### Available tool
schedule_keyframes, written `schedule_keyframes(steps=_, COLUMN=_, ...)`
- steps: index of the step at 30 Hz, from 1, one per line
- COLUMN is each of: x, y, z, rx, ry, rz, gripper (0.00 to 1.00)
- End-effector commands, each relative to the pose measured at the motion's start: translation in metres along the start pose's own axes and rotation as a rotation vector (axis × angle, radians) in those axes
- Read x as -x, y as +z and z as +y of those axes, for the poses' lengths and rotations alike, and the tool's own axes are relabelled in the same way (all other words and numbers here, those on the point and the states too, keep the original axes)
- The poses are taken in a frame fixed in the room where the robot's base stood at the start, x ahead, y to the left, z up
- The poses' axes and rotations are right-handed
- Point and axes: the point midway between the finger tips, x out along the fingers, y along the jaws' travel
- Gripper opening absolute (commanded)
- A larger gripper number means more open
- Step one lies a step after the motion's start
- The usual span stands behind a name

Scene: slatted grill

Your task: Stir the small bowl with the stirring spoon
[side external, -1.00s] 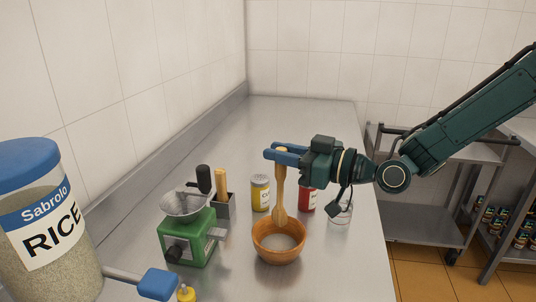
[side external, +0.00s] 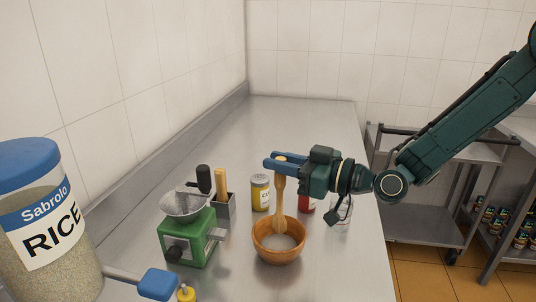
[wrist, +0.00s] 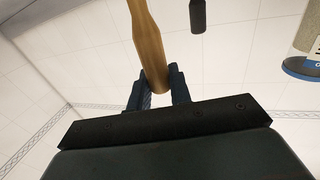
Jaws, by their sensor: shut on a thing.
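The small bowl (side external: 278,252) is orange-brown and stands on the steel counter with a pale content inside. The wooden stirring spoon (side external: 280,205) is upright above it, with its head down at the bowl's back rim; whether it touches the content I cannot tell. My gripper (side external: 273,160) is shut on the upper end of the spoon's handle, with blue fingers on either side. In the wrist view the spoon's handle (wrist: 148,45) rises from between the dark fingers (wrist: 158,92).
A green grinder (side external: 188,238) and a metal holder (side external: 224,205) stand left of the bowl. A rice jar (side external: 45,225) is at the left front.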

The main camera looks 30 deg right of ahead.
Motion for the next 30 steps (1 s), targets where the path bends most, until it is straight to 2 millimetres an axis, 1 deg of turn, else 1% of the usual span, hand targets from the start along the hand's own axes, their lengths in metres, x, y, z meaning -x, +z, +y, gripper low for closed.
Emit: schedule_keyframes(steps=30, x=0.0, y=0.044, z=0.0, rx=-0.002, ry=0.0, rz=-0.001, gripper=0.0)
